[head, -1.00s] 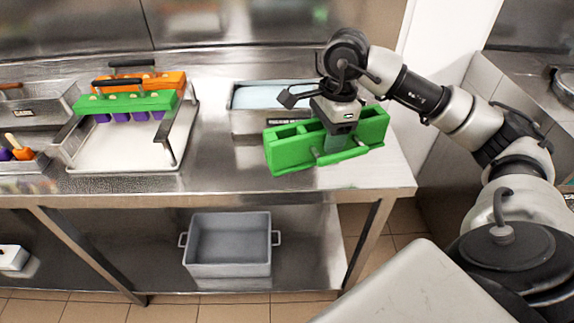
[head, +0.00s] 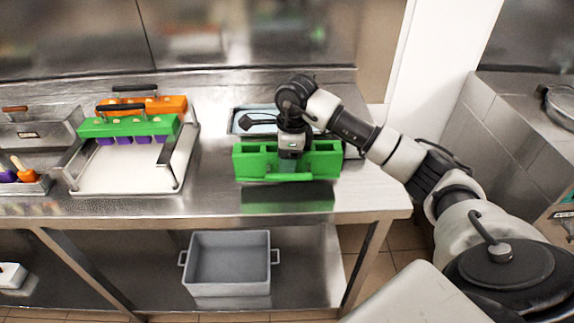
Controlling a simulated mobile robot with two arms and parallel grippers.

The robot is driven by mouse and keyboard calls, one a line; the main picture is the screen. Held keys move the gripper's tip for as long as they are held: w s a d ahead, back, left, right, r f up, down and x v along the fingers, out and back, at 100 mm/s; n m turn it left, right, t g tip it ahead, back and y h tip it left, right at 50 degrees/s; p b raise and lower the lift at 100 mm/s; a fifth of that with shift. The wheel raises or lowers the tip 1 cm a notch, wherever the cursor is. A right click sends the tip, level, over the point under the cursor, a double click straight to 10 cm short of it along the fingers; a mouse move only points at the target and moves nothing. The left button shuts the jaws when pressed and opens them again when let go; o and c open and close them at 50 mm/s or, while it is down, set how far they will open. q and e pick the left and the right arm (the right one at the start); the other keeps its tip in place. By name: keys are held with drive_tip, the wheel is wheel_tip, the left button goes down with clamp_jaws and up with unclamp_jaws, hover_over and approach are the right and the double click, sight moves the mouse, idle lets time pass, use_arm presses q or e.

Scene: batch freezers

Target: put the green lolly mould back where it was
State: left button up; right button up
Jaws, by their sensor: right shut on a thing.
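The green lolly mould (head: 250,167) is a long block with open slots, held level over the right part of the steel counter. My right gripper (head: 293,155) is shut on its middle from above. The mould's green reflection shows on the counter just under it; I cannot tell whether it touches the steel. My left gripper is not in view.
On the left, a white tray (head: 115,178) in a wire frame carries a green bar (head: 128,127) with purple lollies and an orange bar (head: 170,104). A grey bin (head: 230,262) stands on the lower shelf. Counter between tray and mould is clear.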

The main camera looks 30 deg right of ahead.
wheel_tip(320, 180, down, 4)
drive_tip(key=shift+r+p, duration=0.25)
drive_tip(key=shift+p, duration=0.2)
drive_tip(key=shift+f, duration=0.15)
drive_tip(key=shift+f+b, duration=0.2)
drive_tip(key=shift+b, duration=0.1)
drive_tip(key=o, duration=1.1)
drive_tip(key=shift+c, duration=0.2)
drive_tip(key=shift+r, duration=0.1)
